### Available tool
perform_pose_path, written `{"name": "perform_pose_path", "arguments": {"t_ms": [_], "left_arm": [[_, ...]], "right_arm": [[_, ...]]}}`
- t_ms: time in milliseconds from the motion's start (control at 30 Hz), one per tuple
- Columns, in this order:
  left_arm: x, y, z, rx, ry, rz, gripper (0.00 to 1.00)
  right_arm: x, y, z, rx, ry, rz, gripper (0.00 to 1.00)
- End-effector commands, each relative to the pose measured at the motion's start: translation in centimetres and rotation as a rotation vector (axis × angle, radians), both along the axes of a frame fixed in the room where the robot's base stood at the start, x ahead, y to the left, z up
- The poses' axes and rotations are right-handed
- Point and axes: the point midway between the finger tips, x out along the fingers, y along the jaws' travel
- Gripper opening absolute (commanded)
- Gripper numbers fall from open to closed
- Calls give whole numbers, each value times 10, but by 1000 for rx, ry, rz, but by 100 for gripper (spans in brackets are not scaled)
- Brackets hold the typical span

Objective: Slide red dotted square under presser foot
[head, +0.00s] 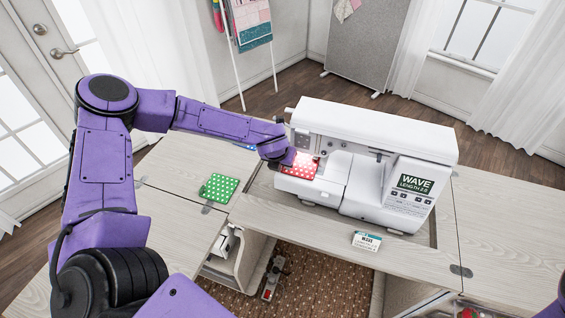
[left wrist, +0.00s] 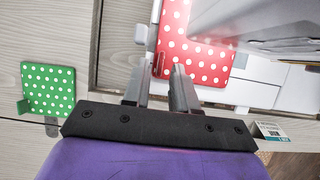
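The red square with white dots (head: 300,166) lies on the sewing machine's bed, at the left end below the needle area. In the left wrist view the red dotted square (left wrist: 205,62) is partly covered by the machine head, and a small red tab stands at its near left corner. My left gripper (head: 282,157) is at the square's left edge. Its fingertips (left wrist: 164,66) are a little apart on either side of the tab; I cannot tell whether they press on it. The presser foot is not clear. My right gripper is not in view.
The white sewing machine (head: 375,140) sits in the cabinet top, its screen reading WAVE LENGTH 2.0. A green dotted square (head: 219,187) lies left of it, and a blue piece (head: 246,146) lies behind my forearm. A small card (head: 367,240) lies in front. The right tabletop is clear.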

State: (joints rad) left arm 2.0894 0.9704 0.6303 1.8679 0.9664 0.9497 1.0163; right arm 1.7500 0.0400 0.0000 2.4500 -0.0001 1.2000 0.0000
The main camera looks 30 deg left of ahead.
Motion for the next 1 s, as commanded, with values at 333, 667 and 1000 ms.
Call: {"name": "perform_pose_path", "arguments": {"t_ms": [333, 667, 1000], "left_arm": [[-1, 0, 3, 0, -1, 1, 35], [-30, -8, 66, -3, -6, 0, 35], [-45, -11, 95, 0, 1, 0, 35]], "right_arm": [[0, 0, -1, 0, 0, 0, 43], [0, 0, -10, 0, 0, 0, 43], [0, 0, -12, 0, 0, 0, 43]]}}
